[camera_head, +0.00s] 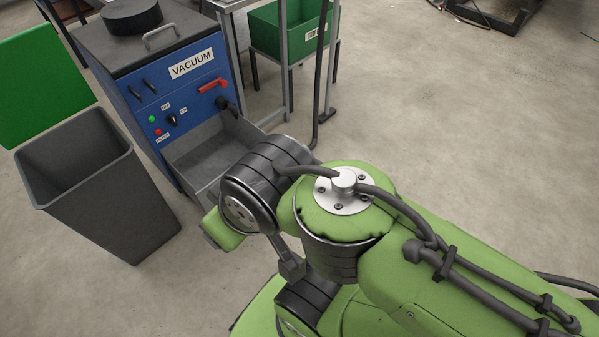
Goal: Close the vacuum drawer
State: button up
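The vacuum (160,75) is a blue and dark grey cabinet at the upper left, with a white VACUUM label, a red handle and several knobs on its front. Its grey metal drawer (208,150) sticks out low at the front, open, and its inside shows empty where visible. My green arm covers the drawer's near right part and probably its front face. The wrist end of my arm is beside the drawer's front, but my gripper's fingers cannot be made out. I cannot tell whether the arm touches the drawer.
A grey bin (100,185) stands left of the drawer, with a green panel (42,85) behind it. A metal frame (240,60) and a green crate (280,30) stand right of the vacuum.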

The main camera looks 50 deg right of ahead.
aim_at(197, 158)
jog(key=z, duration=1)
jog(key=i+u, duration=0.2)
jog(key=i, duration=0.75)
